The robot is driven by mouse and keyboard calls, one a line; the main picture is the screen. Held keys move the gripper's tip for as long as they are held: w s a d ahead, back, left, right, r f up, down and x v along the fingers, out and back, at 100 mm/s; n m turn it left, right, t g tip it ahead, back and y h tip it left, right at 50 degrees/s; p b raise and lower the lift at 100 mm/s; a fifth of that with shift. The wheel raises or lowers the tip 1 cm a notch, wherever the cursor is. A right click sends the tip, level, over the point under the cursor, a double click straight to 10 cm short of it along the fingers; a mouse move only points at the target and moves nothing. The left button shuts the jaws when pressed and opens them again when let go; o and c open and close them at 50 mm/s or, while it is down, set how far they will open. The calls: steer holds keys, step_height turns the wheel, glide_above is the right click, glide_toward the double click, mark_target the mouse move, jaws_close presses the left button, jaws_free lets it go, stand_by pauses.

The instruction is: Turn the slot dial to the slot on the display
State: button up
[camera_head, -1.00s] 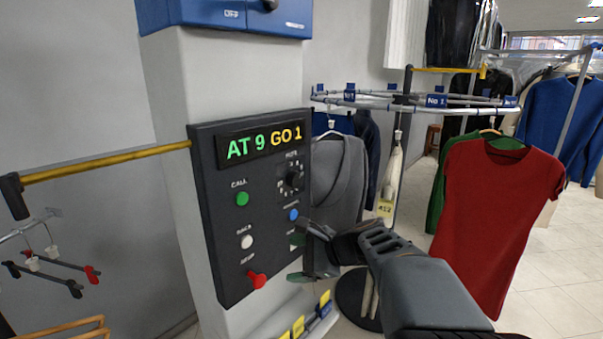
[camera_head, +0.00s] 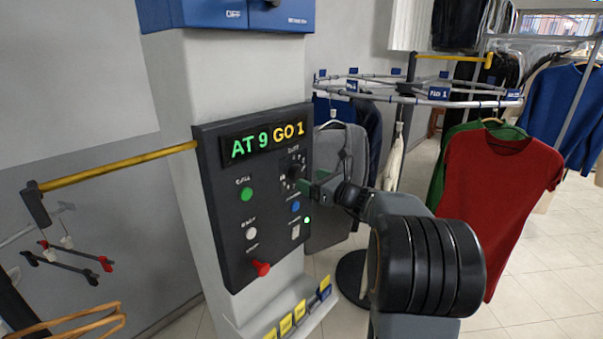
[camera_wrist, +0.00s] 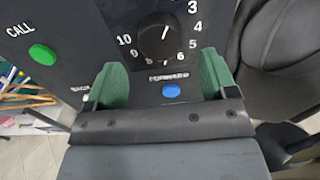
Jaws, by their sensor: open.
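The slot dial (camera_head: 296,168) is a black round knob on the dark control panel (camera_head: 215,200). The display (camera_head: 264,142) above it reads "AT 9 GO 1". In the wrist view the dial (camera_wrist: 158,36) shows a short white mark pointing up and slightly right. Numbers 3 to 10 are visible around it; those above are cut off. My gripper (camera_wrist: 158,78) is open, its green fingers below and to either side of the dial, with nothing between them. In the head view my gripper (camera_head: 324,186) is just right of the dial; contact cannot be told.
Green CALL (camera_head: 246,194), blue FORWARD (camera_head: 295,207) and white BACK (camera_head: 251,233) buttons and a red knob (camera_head: 261,268) sit near the dial. A yellow bar (camera_head: 120,166) extends left. Garments, including a red dress (camera_head: 495,200), hang from a rail at right.

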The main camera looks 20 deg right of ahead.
mark_target(300, 176)
steer(key=shift+p+x, duration=0.45)
steer(key=shift+x, duration=1.7)
steer(key=c, duration=0.9)
